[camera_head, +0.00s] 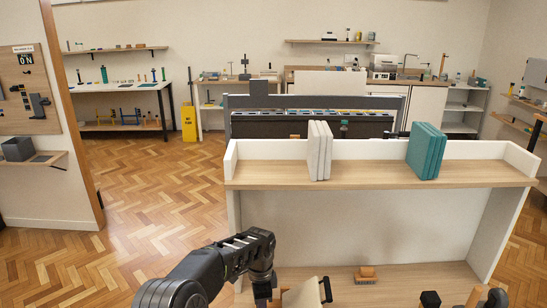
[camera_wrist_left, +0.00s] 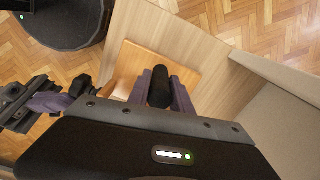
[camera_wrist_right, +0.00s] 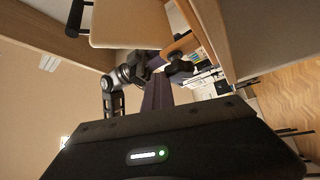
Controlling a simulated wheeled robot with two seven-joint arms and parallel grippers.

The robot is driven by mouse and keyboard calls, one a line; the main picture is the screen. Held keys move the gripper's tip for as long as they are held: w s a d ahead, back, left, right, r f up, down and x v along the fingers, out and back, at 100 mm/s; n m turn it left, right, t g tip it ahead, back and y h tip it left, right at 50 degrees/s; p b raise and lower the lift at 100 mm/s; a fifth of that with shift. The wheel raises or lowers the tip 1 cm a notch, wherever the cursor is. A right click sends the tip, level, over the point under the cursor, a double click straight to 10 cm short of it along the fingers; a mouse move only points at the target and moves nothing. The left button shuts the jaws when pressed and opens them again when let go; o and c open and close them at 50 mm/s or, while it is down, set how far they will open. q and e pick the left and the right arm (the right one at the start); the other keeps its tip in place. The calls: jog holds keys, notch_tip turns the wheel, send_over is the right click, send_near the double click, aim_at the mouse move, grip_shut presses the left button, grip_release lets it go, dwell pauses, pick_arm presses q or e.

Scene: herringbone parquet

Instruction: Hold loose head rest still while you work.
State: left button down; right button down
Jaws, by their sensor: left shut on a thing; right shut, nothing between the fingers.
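My left gripper (camera_wrist_left: 162,95) is shut on a short black cylinder (camera_wrist_left: 160,80), seen end-on between its purple fingers. Behind it in the left wrist view is an orange-brown wooden board (camera_wrist_left: 190,58). In the head view my left arm reaches down beside a tilted beige panel (camera_head: 303,293), which seems to be the head rest; its lower part is cut off. A beige panel (camera_wrist_right: 125,25) also shows in the right wrist view, beside a wooden bar. My right gripper (camera_wrist_right: 155,82) is shut and empty, close to a black knob (camera_wrist_right: 178,68); I cannot tell whether they touch.
A white and wood shelf unit (camera_head: 375,177) stands ahead. White books (camera_head: 319,150) and teal books (camera_head: 426,151) stand on its top. A small wooden block (camera_head: 366,274) lies on the lower board.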

jog(key=s, duration=0.3)
jog(key=s+f, duration=0.1)
jog(key=s, duration=0.1)
jog(key=shift+s+d, duration=0.2)
jog(key=shift+s, duration=0.1)
jog(key=c, duration=2.1)
grip_release()
jog(key=shift+c, duration=0.2)
jog(key=o, duration=0.5)
jog(key=shift+c, duration=0.2)
jog(key=o, duration=0.3)
jog(key=shift+a+r+n+g+y, duration=0.3)
jog(key=shift+n+g, duration=0.2)
jog(key=shift+n, duration=0.1)
jog(key=o, duration=0.3)
jog(key=n, duration=0.1)
jog(key=n+g+y, duration=0.1)
jog(key=n+g, duration=0.1)
jog(key=shift+w+d+f+y, duration=0.15)
jog(key=shift+d+f+y, duration=0.15)
jog(key=shift+d+f, duration=0.1)
jog(key=shift+o, duration=1)
jog(key=w+d+n+g, duration=0.1)
jog(key=d+n+g, duration=0.4)
jog(key=d, duration=0.2)
jog(key=shift+w+f+n+g+y, duration=0.25)
jog(key=shift+w+n+g+y, duration=0.05)
jog(key=shift+w+g, duration=0.1)
jog(key=shift+s+a, duration=0.1)
jog(key=shift+s, duration=0.05)
